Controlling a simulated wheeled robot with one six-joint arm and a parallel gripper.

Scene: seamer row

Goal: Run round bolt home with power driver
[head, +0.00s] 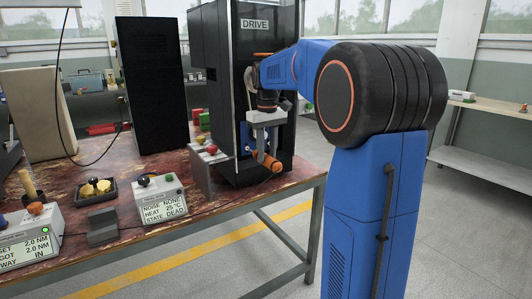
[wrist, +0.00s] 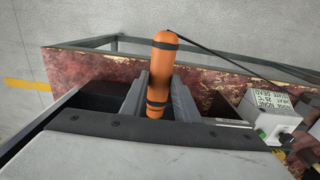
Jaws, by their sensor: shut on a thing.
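The power driver (head: 267,161) is an orange cylinder with black bands, and it also shows in the wrist view (wrist: 164,68). My gripper (head: 266,122) is shut on it in front of the black cabinet marked DRIVE (head: 256,70). In the wrist view the driver lies between the two grey fingers of my gripper (wrist: 160,98). A blue part (head: 246,138) shows inside the cabinet behind my gripper. I cannot make out the round bolt in either view.
The worn red table (head: 150,225) carries a box reading NOISE NONE, HEAT 25 °C, STATE DEAD (head: 160,198). A black tray (head: 80,201) with yellow pieces and a grey block (head: 102,228) stand left of it. A grey box with buttons (head: 205,172) stands beside the cabinet. A cord trails from the driver.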

